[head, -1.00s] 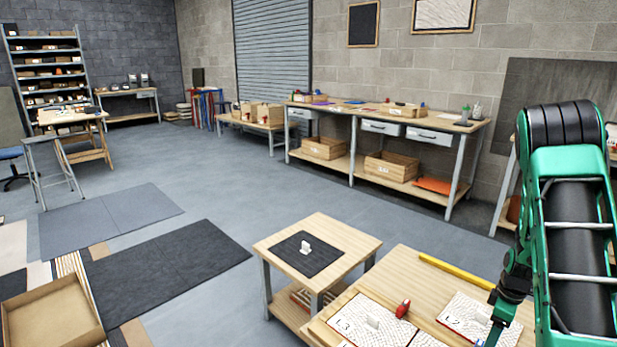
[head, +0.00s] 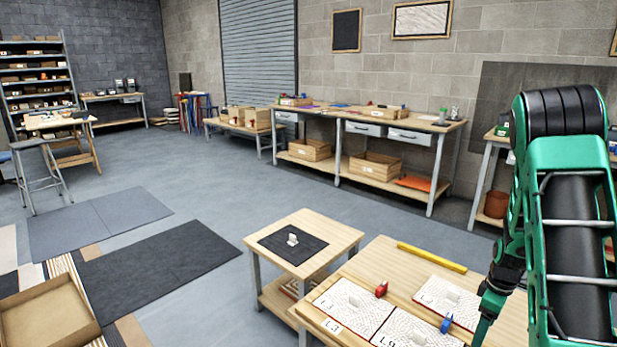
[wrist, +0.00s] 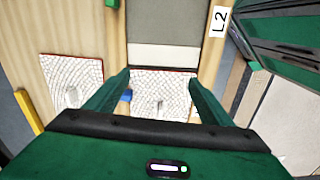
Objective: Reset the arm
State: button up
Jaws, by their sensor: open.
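My gripper (head: 482,325) hangs at the right end of the wooden bench (head: 390,262) in the head view, under my green arm. In the wrist view my gripper (wrist: 158,78) has its two green fingers spread wide, with nothing held between them. A white textured mosaic panel (wrist: 175,82) shows beyond and between the fingers, apart from them. Another textured panel (wrist: 75,75) lies to the left. In the head view, textured panels lie on the bench: one at left (head: 350,300), one at front (head: 410,325) and one at right (head: 455,290).
A red object (head: 381,289), a blue object (head: 446,323) and a yellow bar (head: 432,258) lie on the bench. A small table with a black mat (head: 285,252) holding a white piece stands beside it. An open wooden box (head: 45,318) is at lower left.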

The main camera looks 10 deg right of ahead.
jog(key=s+a+r+m, duration=0.3)
jog(key=s+a+r, duration=0.15)
jog(key=r, duration=0.45)
jog(key=s+a+r+m, duration=0.35)
jog(key=s+r, duration=0.25)
jog(key=r, duration=0.2)
jog(key=s+a+r+m, duration=0.3)
jog(key=s, duration=0.4)
jog(key=s+a+r+m, duration=0.3)
jog(key=s+r+m, duration=0.1)
jog(key=s, duration=0.4)
jog(key=shift+s+a, duration=0.2)
jog(key=shift+a, duration=0.1)
jog(key=shift+r, duration=0.1)
